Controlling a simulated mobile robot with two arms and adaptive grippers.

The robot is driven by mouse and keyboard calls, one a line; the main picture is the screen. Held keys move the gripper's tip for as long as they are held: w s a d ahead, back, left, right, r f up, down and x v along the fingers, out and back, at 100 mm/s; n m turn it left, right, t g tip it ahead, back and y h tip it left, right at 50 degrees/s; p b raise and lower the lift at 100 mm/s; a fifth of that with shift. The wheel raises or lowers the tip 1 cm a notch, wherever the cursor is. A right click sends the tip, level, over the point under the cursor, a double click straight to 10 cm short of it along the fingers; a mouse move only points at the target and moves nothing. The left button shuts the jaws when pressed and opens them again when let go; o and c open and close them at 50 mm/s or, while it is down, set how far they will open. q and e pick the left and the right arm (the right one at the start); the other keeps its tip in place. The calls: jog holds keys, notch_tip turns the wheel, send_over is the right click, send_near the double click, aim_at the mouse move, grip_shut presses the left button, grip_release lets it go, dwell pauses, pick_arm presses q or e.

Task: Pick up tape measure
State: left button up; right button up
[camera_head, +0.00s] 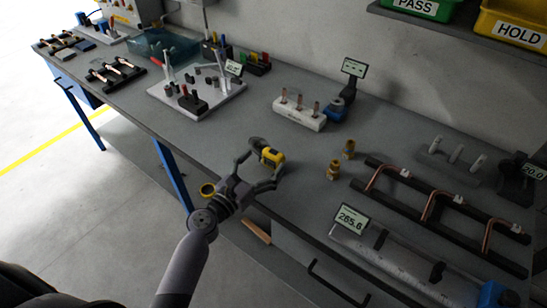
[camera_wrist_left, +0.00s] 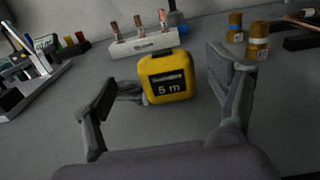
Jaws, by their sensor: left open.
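The tape measure (camera_head: 271,156) is yellow and black and sits on the grey workbench near its front edge. In the left wrist view the tape measure (camera_wrist_left: 166,80) shows a black label reading "5 m". My left gripper (camera_head: 261,168) is open, with its two fingers spread toward the tape measure, one on each side. My right gripper is not in view.
A white block with copper pieces (camera_head: 299,113) stands behind the tape measure. Brass fittings (camera_head: 333,170) stand to its right. Black rails with bent copper tubes (camera_head: 430,207) lie further right. A white fixture board (camera_head: 196,92) is at the left. The workbench (camera_head: 240,125) is bare between them.

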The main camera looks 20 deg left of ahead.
aim_at(270, 157)
pick_arm(q)
jog(key=x, duration=0.4)
jog(key=shift+d, duration=0.3)
jog(key=shift+r, duration=0.1)
jog(key=shift+c, duration=0.4)
jog(key=c, duration=1.4)
jog(key=shift+o, duration=0.2)
jog(key=shift+p, duration=0.3)
